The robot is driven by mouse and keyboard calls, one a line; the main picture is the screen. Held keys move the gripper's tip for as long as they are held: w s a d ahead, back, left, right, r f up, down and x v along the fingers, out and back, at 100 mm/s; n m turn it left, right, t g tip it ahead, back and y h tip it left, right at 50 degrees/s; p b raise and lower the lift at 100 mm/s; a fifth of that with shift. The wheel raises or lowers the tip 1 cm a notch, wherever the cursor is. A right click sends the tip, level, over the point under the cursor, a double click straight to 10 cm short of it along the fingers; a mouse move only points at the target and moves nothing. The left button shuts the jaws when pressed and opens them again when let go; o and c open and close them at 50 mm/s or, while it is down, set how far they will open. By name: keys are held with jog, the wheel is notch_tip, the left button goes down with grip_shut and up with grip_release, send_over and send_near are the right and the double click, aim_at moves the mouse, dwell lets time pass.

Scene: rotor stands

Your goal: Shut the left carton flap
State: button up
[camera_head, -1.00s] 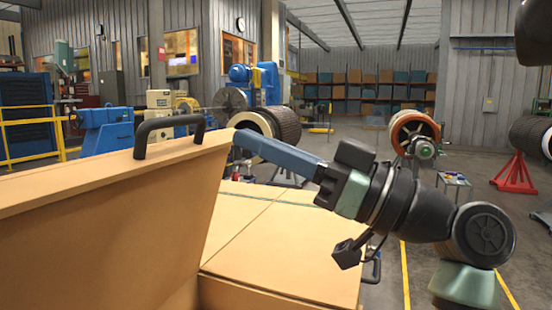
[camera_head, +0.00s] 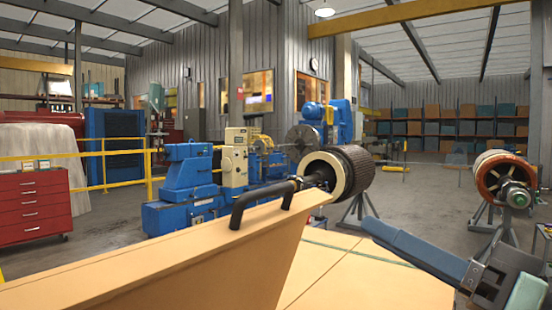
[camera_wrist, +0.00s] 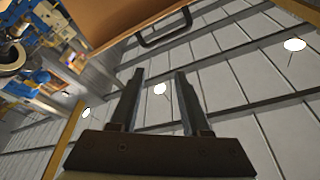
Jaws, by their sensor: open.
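The left carton flap (camera_head: 170,265) is a tan panel standing raised and tilted, with a black bar handle (camera_head: 262,197) near its top edge. In the wrist view the flap (camera_wrist: 110,18) and its handle (camera_wrist: 165,30) show at the top, beyond my fingertips. My gripper (camera_wrist: 158,74) is open and empty, with a clear gap between its two fingers. In the head view my gripper (camera_head: 372,226) is at the lower right, to the right of the flap's top corner and apart from it in the picture.
Another tan carton panel (camera_head: 365,275) lies flat at the right, beneath my gripper. Behind the carton are a blue machine (camera_head: 185,180), a dark rotor (camera_head: 345,168) and a copper-coloured rotor (camera_head: 500,175) on a stand. A red drawer cabinet (camera_head: 35,205) stands at the left.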

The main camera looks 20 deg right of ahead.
aim_at(271, 194)
jog(key=w+a+r+m+h+p, duration=0.15)
jog(key=a+m+h+p, duration=0.45)
jog(key=m+p, duration=0.6)
jog(key=w+a+m+p, duration=0.1)
jog(key=w, duration=0.3)
jog(key=w+a+r, duration=0.1)
jog(key=w, duration=0.3)
jog(key=w+a+m+p, duration=0.1)
jog(key=w, duration=0.3)
jog(key=shift+w+a+r+m+y+p, duration=0.1)
jog(key=shift+w+r+m+y+p, duration=0.2)
jog(key=shift+y+p, duration=0.1)
jog(key=shift+s, duration=0.1)
grip_shut()
